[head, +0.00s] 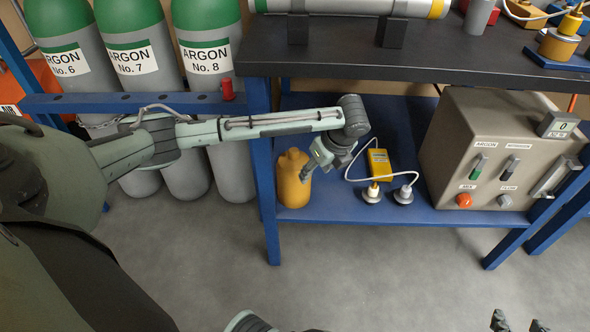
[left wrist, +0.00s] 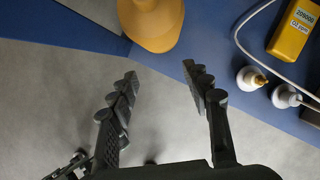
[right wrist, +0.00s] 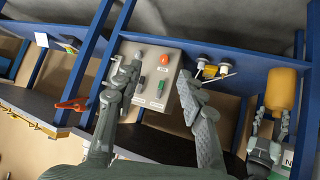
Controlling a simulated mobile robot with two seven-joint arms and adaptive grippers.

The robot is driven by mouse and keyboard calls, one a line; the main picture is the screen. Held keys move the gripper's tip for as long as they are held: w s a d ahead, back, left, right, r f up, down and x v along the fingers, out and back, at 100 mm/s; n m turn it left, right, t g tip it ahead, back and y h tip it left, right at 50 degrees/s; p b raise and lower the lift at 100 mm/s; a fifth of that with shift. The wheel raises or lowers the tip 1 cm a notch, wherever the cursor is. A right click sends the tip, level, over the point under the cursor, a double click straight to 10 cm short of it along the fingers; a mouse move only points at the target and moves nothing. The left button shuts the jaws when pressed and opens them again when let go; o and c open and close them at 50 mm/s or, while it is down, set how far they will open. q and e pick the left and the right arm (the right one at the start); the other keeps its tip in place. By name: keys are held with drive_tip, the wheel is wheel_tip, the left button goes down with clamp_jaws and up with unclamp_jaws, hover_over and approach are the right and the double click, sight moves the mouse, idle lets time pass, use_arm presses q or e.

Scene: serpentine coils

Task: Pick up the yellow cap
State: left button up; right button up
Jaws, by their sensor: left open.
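A small yellow-orange cap (head: 373,189) tops one of two white round fittings on the blue lower shelf; it also shows in the left wrist view (left wrist: 261,79), right of my fingers. The other fitting (head: 403,194) beside it has a white top. My left gripper (head: 319,170) is over the shelf's front edge, between the yellow bottle (head: 293,182) and the fittings. In the left wrist view its fingers (left wrist: 160,75) are apart and empty, not touching the cap. My right gripper (head: 519,322) is low at the right in the head view; its fingers (right wrist: 160,72) are apart and empty.
A yellow meter (head: 379,165) with a white cable lies behind the fittings. A grey control box (head: 490,150) stands at the right on the shelf. The dark bench top (head: 340,60) hangs above. Argon cylinders (head: 210,90) stand left of the blue post. The floor in front is clear.

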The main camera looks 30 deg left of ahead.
sight(295, 151)
use_arm(q)
drive_tip(key=a, duration=0.1)
drive_tip(key=w+a, duration=0.1)
drive_tip(key=a, duration=0.1)
drive_tip(key=w+a, duration=0.1)
drive_tip(key=shift+a, duration=0.4)
drive_tip(key=a, duration=0.1)
drive_tip(key=w+a, duration=0.1)
drive_tip(key=a+b, duration=0.1)
drive_tip(key=a, duration=0.1)
drive_tip(key=shift+w, duration=0.3)
drive_tip(key=shift+f, duration=0.55)
clamp_jaws()
use_arm(e)
drive_tip(key=w+a+r+t+y, duration=0.2)
drive_tip(key=w+a+r+t, duration=0.1)
drive_tip(key=a+r, duration=0.1)
drive_tip(key=shift+a+r, duration=0.3)
drive_tip(key=shift+r, duration=0.4)
